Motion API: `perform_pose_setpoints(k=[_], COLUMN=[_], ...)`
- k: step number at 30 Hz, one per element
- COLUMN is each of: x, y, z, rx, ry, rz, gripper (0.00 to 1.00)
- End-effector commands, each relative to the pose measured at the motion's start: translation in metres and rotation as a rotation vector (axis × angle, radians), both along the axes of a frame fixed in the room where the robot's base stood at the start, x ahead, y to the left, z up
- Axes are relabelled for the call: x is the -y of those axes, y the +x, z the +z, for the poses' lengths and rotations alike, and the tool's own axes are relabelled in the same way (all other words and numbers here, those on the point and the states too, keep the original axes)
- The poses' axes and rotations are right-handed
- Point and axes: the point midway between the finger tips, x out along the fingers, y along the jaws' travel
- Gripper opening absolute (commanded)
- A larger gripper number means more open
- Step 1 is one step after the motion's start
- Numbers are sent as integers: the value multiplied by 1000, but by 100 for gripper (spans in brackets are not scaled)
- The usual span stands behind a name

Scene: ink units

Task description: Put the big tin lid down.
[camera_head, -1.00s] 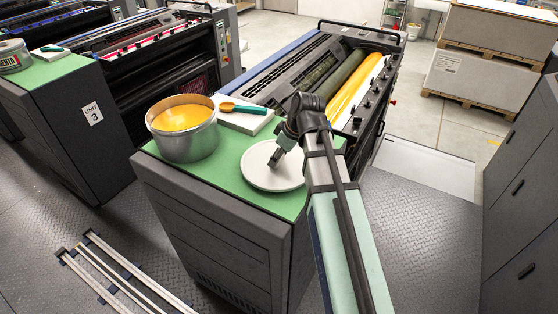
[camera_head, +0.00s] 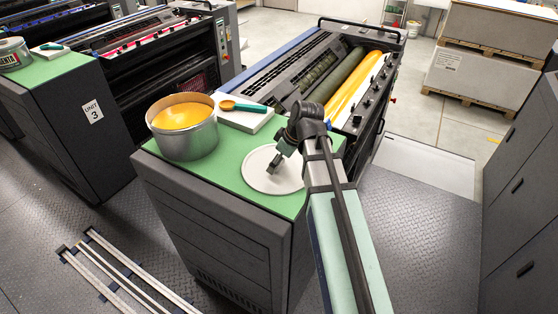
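The big tin lid (camera_head: 258,180) is a pale, round, flat disc over the green top (camera_head: 225,170) of the near cabinet, right of the open ink tin. My gripper (camera_head: 273,167) points down at the lid's middle, and its fingertips seem closed on a small grip there. The lid looks level. It is on or just above the green top; I cannot tell whether it touches. The big tin (camera_head: 190,144) stands open, full of yellow ink.
A white slab (camera_head: 243,117) with a teal-handled spatula (camera_head: 246,107) lies behind the lid. The press with yellow rollers (camera_head: 352,87) is beyond. The green top's front edge is close to the lid.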

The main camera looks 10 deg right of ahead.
Motion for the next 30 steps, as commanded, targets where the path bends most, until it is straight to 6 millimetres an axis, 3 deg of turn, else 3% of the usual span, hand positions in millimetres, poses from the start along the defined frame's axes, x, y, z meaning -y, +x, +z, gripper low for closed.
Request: perform_pose_setpoints(k=[11,30], x=[6,30], y=[-4,-27], z=[19,103], rx=[3,2], ry=[0,1], rz=[-1,0], gripper=[87,87])
